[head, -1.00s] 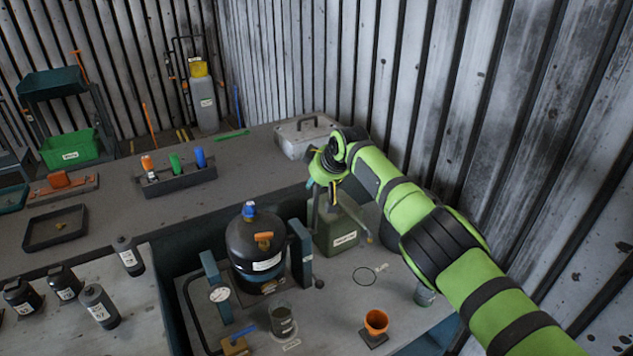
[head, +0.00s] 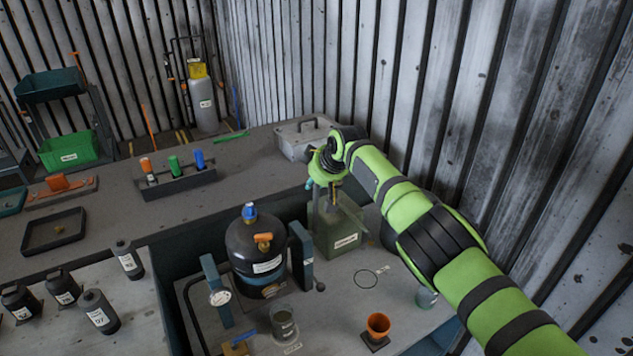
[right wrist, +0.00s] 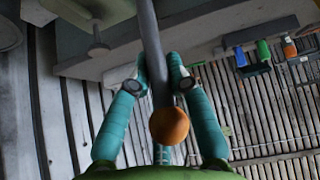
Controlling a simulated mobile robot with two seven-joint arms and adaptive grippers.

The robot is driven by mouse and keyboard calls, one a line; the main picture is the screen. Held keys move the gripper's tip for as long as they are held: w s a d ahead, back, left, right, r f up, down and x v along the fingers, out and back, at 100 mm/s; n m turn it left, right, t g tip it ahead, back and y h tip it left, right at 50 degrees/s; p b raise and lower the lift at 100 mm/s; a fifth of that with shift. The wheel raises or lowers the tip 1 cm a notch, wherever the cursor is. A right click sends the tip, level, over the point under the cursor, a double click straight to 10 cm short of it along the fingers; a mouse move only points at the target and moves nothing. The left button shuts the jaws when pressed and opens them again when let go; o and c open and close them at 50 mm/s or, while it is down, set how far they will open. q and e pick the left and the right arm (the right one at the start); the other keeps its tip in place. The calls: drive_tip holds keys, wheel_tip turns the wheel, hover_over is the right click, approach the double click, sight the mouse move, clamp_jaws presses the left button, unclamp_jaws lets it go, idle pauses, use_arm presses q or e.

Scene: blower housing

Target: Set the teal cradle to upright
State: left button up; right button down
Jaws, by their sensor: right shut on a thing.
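My right gripper (head: 324,178) is at the top of a dark green container (head: 338,234) with a white label, at the back of the lower bench. In the right wrist view its teal fingers (right wrist: 158,84) are shut on a grey rod (right wrist: 150,45) that ends in an orange ball (right wrist: 169,126). Part of a green body (right wrist: 108,8) shows at the top of that view. Teal side plates (head: 301,254) flank a black vessel (head: 255,250) left of the container. I cannot tell for sure which part is the cradle. My left gripper is out of view.
A grey case (head: 302,138) stands behind the gripper, close to the corrugated wall (head: 440,90). An orange cup (head: 378,324) and a grey cup (head: 284,322) stand in front. Black bottles (head: 97,310) are at the left. The raised bench has free room in its middle.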

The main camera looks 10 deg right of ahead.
drive_tip(key=shift+s+a+f, duration=0.1)
drive_tip(key=shift+a+f, duration=0.2)
idle(0.4)
drive_tip(key=c, duration=1.2)
unclamp_jaws()
drive_tip(key=shift+c, duration=0.2)
drive_tip(key=shift+w+a, duration=0.15)
drive_tip(key=shift+w, duration=0.1)
drive_tip(key=shift+d+r, duration=0.15)
drive_tip(key=shift+d, duration=0.05)
drive_tip(key=shift+v, duration=0.9)
drive_tip(key=v, duration=1)
drive_tip(key=shift+c, duration=0.4)
